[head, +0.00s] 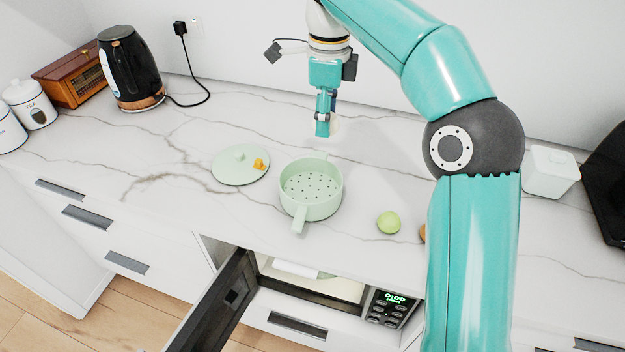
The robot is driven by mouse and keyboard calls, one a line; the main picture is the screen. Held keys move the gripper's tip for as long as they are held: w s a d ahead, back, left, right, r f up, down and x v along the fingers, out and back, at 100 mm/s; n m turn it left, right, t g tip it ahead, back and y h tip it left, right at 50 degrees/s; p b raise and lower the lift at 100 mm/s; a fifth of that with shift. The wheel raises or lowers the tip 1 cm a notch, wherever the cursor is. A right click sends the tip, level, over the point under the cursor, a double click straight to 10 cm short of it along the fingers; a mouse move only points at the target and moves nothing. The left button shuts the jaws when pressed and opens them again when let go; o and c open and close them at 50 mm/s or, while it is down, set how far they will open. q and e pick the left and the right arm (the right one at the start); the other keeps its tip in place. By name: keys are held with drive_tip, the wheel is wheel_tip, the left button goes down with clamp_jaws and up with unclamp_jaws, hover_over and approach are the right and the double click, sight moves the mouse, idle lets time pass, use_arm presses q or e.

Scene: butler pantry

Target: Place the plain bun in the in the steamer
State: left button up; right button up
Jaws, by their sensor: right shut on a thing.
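The steamer (311,213) is a light green round pot with a perforated base and a handle toward the front. It stands on the counter and looks empty. My right gripper (323,132) is above the counter, behind the steamer in the picture, pointing down. It is shut on a pale, whitish thing (336,126), which looks like the plain bun; the fingers hide most of it. Bun and gripper are apart from the steamer. My left gripper is not in view.
A green lid (232,172) with a small orange item (259,164) lies left of the steamer. A green round fruit (388,222) is to its right; a brown thing (423,233) is mostly behind my arm. A microwave (392,307) below the counter has its door (215,305) open. A kettle (130,70) stands back left.

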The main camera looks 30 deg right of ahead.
drive_tip(key=b, duration=0.2)
hover_over(324, 194)
wheel_tip(324, 194, down, 14)
drive_tip(key=shift+r, duration=0.2)
drive_tip(key=shift+f, duration=2.5)
drive_tip(key=shift+f, duration=0.1)
drive_tip(key=o, duration=0.9)
